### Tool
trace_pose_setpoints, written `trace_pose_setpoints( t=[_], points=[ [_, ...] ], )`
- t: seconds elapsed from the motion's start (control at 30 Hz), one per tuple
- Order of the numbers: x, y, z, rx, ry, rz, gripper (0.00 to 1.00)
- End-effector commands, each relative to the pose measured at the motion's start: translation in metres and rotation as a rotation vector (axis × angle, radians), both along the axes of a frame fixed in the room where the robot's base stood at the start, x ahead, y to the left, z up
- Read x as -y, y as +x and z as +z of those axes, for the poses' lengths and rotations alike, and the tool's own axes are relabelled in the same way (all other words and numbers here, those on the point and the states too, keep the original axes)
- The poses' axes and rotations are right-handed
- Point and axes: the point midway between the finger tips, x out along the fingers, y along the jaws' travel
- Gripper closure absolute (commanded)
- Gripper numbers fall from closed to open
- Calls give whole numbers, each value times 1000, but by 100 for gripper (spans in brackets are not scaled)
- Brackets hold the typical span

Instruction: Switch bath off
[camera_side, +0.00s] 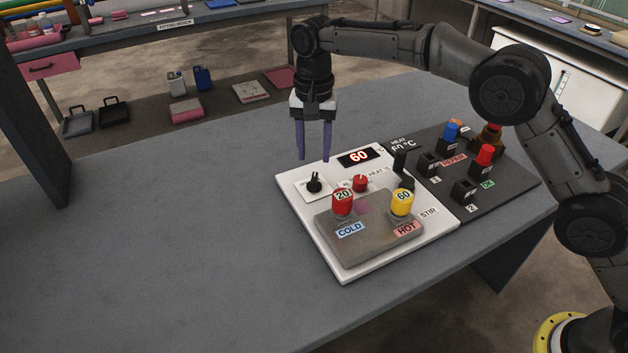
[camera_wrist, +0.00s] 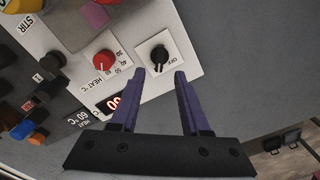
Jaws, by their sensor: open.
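The bath is a white panel (camera_side: 352,270) on the grey table, with a grey plate on its front. Its black switch (camera_side: 314,185) sits on a small white plate at the panel's left corner; in the wrist view the switch (camera_wrist: 159,54) has "OFF" printed beside it. I cannot tell its setting for certain. A red heat knob (camera_side: 360,183) and a lit display (camera_side: 357,156) reading 60 are to its right. My gripper (camera_side: 314,158) points down above and just behind the switch, open and empty. In the wrist view its fingertips (camera_wrist: 160,75) straddle the switch's near side, apart from it.
A red-topped "20" piece (camera_side: 342,202) stands by COLD and a yellow "60" piece (camera_side: 402,202) by HOT. To the right a dark board (camera_side: 460,195) holds black blocks and coloured-topped pieces. The table's left half is clear.

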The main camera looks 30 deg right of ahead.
Motion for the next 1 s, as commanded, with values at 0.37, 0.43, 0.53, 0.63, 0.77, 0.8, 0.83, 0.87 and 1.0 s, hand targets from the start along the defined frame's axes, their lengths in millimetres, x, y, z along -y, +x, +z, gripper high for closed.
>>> trace_pose_setpoints(
  t=[0.37, 0.43, 0.53, 0.63, 0.77, 0.8, 0.83, 0.87, 1.0],
  points=[
    [1, -1, -49, -2, -1, 0, 54],
    [1, -1, -58, -3, -1, 0, 54],
    [0, 0, -68, 0, 0, 0, 54],
    [0, 0, -67, 1, 0, 0, 54],
    [0, 0, -71, 0, 0, 0, 54],
    [0, 0, -72, 0, 0, 0, 54],
    [0, 0, -73, 0, 0, 0, 54],
    [0, 0, -74, 0, 0, 0, 54],
    [0, 0, -75, 1, 1, 0, 54]
  ],
)
